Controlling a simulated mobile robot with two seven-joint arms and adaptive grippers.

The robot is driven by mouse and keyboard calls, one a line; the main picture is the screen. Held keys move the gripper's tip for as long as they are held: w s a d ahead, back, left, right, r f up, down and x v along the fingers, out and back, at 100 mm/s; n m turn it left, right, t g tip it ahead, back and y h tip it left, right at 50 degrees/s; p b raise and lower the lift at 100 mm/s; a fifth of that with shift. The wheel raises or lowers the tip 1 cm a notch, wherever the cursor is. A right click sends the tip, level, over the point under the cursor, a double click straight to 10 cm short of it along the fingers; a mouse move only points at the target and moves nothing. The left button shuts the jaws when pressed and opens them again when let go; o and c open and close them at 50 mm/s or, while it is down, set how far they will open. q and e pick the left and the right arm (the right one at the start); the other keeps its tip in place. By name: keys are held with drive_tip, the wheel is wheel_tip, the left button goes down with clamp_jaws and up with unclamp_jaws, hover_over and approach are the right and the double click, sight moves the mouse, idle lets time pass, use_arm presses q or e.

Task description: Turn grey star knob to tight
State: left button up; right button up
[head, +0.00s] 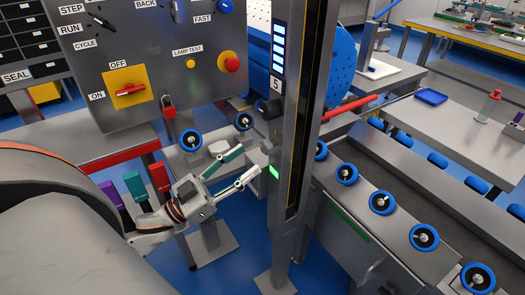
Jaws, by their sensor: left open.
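A dark grey knob-like part (267,108) sticks out of the left side of the tall metal column (297,150), just below a label reading 5. I cannot tell for sure whether it is the grey star knob, and its lobes are too small to make out. My left gripper (249,160) comes in from the lower left with its two fingers spread. It is open and empty, below and left of the dark part and apart from it. The fingertips point toward the column near a small green light (273,172). My right gripper is not in view.
A grey control panel (140,50) with a red-handled switch (130,90) and a red push button (229,62) stands upper left. Blue-rimmed wheels (383,202) line the conveyor on the right. Purple, green and red handles (159,176) stand close by my left wrist.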

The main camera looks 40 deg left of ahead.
sight(263, 148)
use_arm(q)
drive_tip(key=x, duration=0.6)
drive_tip(key=shift+p, duration=0.3)
drive_tip(key=shift+f, duration=0.1)
drive_tip(key=c, duration=1.1)
